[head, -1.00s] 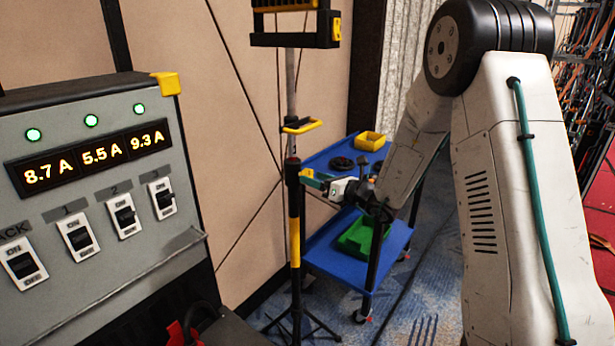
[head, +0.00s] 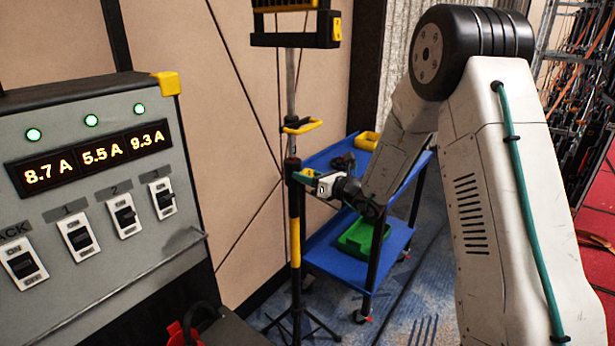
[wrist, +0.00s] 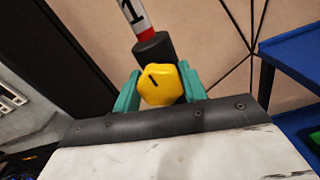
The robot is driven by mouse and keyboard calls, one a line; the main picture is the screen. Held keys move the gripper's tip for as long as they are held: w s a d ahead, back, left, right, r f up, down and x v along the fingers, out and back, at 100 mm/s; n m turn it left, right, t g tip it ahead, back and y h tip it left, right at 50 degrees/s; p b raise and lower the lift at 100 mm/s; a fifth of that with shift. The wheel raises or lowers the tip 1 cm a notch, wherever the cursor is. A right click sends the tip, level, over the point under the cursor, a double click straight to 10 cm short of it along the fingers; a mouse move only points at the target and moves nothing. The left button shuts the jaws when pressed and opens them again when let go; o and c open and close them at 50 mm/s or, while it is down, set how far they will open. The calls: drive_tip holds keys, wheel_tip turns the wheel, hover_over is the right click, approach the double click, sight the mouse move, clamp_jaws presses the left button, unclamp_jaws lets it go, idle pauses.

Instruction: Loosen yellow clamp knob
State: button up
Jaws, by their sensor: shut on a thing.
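The yellow clamp knob (wrist: 160,84) shows in the wrist view, with a dark line on its face, in front of the black collar of the stand pole. My gripper (wrist: 161,90) has its two teal fingers on either side of the knob and is shut on it.
A grey power panel (head: 90,205) with lit readouts is at the left. The stand's tripod legs (head: 300,322) spread on the carpet.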

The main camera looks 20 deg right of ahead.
drive_tip(key=n, duration=0.3)
drive_tip(key=shift+n, duration=0.4)
drive_tip(key=o, duration=1)
drive_tip(key=v, duration=0.7)
drive_tip(key=shift+s+d, duration=0.25)
